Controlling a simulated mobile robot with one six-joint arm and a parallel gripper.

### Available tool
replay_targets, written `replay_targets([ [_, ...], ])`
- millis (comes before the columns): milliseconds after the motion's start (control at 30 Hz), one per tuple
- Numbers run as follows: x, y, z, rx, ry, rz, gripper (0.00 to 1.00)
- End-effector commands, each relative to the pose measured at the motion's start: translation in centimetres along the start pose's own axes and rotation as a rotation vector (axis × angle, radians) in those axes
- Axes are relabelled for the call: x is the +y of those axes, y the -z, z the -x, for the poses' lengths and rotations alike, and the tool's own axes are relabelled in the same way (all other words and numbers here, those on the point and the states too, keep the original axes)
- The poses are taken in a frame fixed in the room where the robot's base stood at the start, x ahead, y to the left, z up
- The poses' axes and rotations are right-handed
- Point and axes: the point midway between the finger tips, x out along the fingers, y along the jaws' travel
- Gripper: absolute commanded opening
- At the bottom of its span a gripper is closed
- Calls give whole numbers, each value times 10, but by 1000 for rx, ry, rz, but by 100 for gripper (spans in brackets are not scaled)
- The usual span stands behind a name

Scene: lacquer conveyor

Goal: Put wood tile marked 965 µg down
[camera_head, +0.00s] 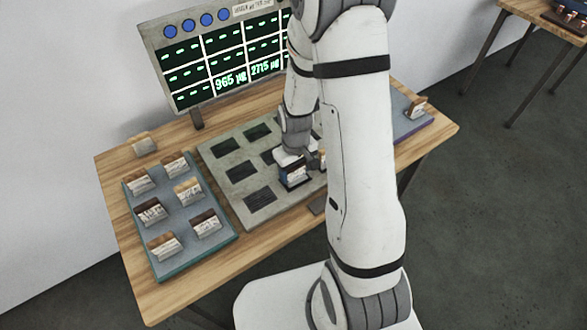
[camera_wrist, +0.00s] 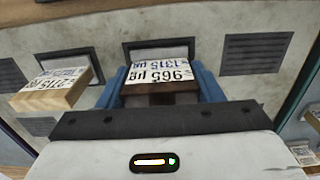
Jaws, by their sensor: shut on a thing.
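The wood tile marked 965 µg (camera_wrist: 160,90) is between the blue fingers of my gripper (camera_wrist: 162,84) in the wrist view. Its white label also carries a blue line reading 1315 µg. The tile is dark brown. A dark recess (camera_wrist: 160,47) of the grey plate lies right at its far edge. I cannot tell whether the tile touches the plate. In the head view my gripper (camera_head: 293,168) holds the tile (camera_head: 295,180) at the plate (camera_head: 219,171), partly hidden by my arm.
A light tile marked 2715 µg (camera_wrist: 62,92) is close on the left in the wrist view. A blue-grey tray (camera_head: 176,212) with several tiles stands left of the plate. A lone tile (camera_head: 144,146) sits behind it. A screen (camera_head: 208,60) showing 965 µg and 2715 µg stands behind.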

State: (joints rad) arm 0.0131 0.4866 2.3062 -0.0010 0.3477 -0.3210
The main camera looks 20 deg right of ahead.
Motion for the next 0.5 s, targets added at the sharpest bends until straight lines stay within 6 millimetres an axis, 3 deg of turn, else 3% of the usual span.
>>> replay_targets([
  [300, 0, 0, -5, 0, 0, 1, 30],
  [333, 0, 0, -3, -1, 0, 1, 62],
  [500, -1, 0, -3, -1, 0, 1, 76],
])
